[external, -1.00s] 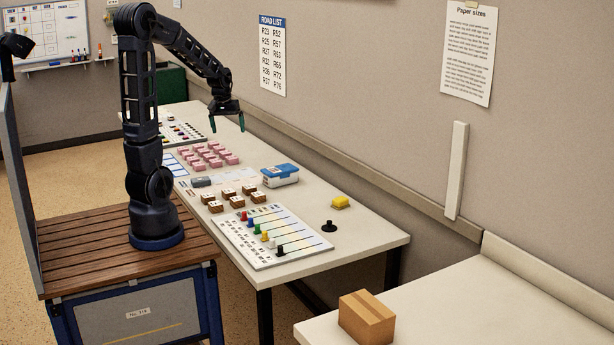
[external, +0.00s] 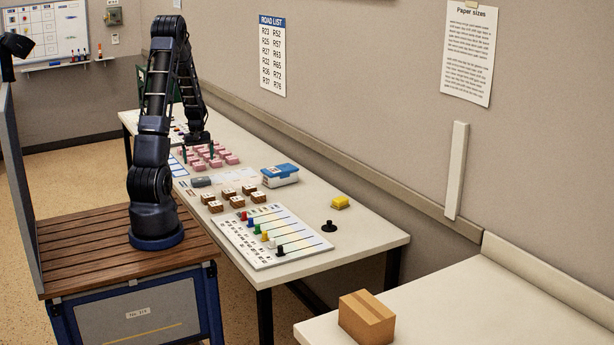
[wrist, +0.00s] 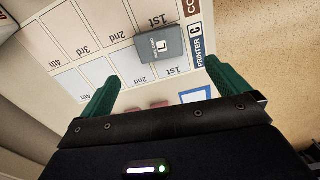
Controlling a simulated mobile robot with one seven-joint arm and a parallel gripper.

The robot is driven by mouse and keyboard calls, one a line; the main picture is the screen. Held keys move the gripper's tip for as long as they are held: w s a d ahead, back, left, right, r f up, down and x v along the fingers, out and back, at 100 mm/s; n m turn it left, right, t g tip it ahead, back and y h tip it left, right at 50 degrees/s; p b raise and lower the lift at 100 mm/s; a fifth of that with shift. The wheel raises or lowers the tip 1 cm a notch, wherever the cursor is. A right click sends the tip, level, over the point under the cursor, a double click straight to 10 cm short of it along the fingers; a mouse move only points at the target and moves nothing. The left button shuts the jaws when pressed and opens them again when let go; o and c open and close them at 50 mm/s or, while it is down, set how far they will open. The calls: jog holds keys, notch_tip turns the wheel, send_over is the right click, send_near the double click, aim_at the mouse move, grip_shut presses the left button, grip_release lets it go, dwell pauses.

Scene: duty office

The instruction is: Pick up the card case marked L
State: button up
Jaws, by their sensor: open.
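The card case marked L (wrist: 160,45) is a dark grey flat block with a white L label. In the wrist view it lies on a white printed sheet (wrist: 85,60), around the 1st spaces of its two rows. In the external view my gripper (external: 197,151) points down over the far part of the long table.
Pink blocks (external: 226,158) stand close beside my gripper. Nearer on the table (external: 372,237) are a grey item (external: 201,182), brown blocks (external: 229,195), a blue-lidded box (external: 280,175) and a pegged board (external: 290,245). The wall runs along the right side.

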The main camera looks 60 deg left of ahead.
aim_at(201, 179)
jog(key=shift+d+f, duration=0.15)
jog(key=shift+f, duration=5)
jog(key=shift+c, duration=0.2)
jog(key=c, duration=1)
